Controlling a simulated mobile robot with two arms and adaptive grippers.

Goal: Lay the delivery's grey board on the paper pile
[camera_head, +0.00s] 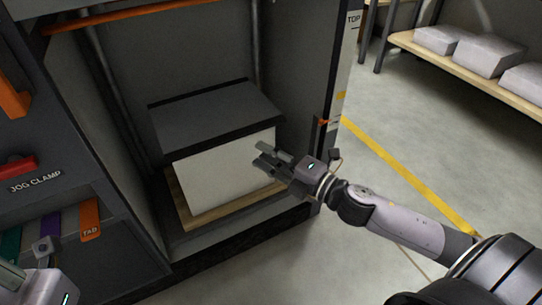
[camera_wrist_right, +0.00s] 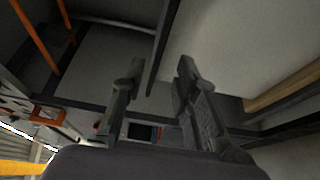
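The grey board (camera_head: 215,112) lies flat on top of the white paper pile (camera_head: 225,175) in the machine's bay. I cannot tell whether it rests fully on it. The pile stands on a wooden pallet (camera_head: 232,207). My right gripper (camera_head: 258,157) is open in front of the pile's right part, just below the board's front edge in the head view. In the right wrist view, the board's dark edge (camera_wrist_right: 159,45) shows between the parted fingers (camera_wrist_right: 161,68), with the pale pile (camera_wrist_right: 235,45) beside it. My left gripper (camera_head: 10,275) is only partly in view at lower left.
The bay's walls and posts (camera_head: 255,35) stand close around the pile. An orange bar (camera_head: 125,13) crosses above. A panel with a red clamp handle (camera_head: 18,167) is at left. A shelf with pale packages (camera_head: 488,56) is at upper right; the floor (camera_head: 400,110) between is clear.

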